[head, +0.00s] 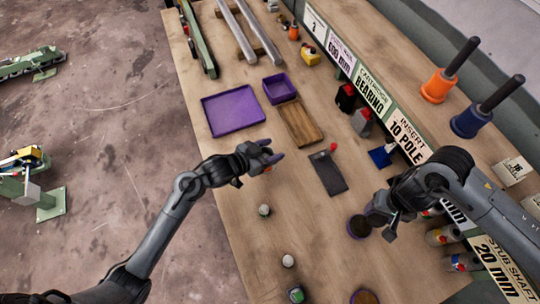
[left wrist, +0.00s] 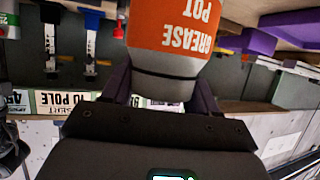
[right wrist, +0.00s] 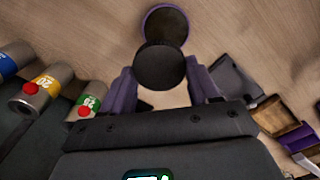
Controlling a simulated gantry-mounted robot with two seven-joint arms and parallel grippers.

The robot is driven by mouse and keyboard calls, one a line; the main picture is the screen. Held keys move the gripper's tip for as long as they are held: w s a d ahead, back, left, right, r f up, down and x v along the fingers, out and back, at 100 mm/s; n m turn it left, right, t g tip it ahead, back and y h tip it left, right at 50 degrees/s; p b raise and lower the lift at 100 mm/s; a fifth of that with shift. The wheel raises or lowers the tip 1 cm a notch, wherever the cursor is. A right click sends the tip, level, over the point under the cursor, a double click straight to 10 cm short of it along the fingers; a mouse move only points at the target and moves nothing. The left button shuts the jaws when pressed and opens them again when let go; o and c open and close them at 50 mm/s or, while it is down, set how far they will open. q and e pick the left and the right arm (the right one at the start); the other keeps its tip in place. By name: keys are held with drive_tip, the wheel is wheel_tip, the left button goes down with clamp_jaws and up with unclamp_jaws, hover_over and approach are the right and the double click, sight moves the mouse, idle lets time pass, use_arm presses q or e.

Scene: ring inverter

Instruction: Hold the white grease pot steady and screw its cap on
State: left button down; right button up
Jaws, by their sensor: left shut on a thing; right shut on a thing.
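The grease pot (left wrist: 180,35) is between the fingers of my left gripper (left wrist: 160,90), which is shut on it. Its orange label reads GREASE POT, and a pale band shows beside the label. In the head view my left gripper (head: 268,158) is above the bench's left part, and only a bit of orange shows under it. My right gripper (right wrist: 162,90) is shut on a dark round cap (right wrist: 160,68), seen in the right wrist view. In the head view my right gripper (head: 382,222) is at the bench's right side, well apart from the pot.
A dark round dish (head: 359,228) lies close to my right gripper. A dark flat plate (head: 328,172), wooden tray (head: 299,124) and purple tray (head: 233,111) lie behind. Small pale-topped items (head: 264,210) stand in front. A labelled shelf (head: 375,93) runs along the right.

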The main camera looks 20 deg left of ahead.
use_arm(q)
drive_tip(key=shift+f+b, duration=0.4)
drive_tip(key=shift+f, duration=1.55)
use_arm(e)
drive_tip(key=shift+f, duration=0.4)
use_arm(q)
drive_tip(key=shift+f, duration=0.1)
drive_tip(key=shift+c, duration=1.5)
unclamp_jaws()
drive_tip(key=shift+s+a, duration=0.1)
drive_tip(key=shift+s, duration=0.05)
drive_tip(key=p+v, duration=0.2)
drive_tip(key=v, duration=0.9)
drive_tip(key=shift+s+r, duration=0.25)
use_arm(e)
drive_tip(key=shift+r, duration=0.9)
use_arm(q)
drive_tip(key=shift+a, duration=0.15)
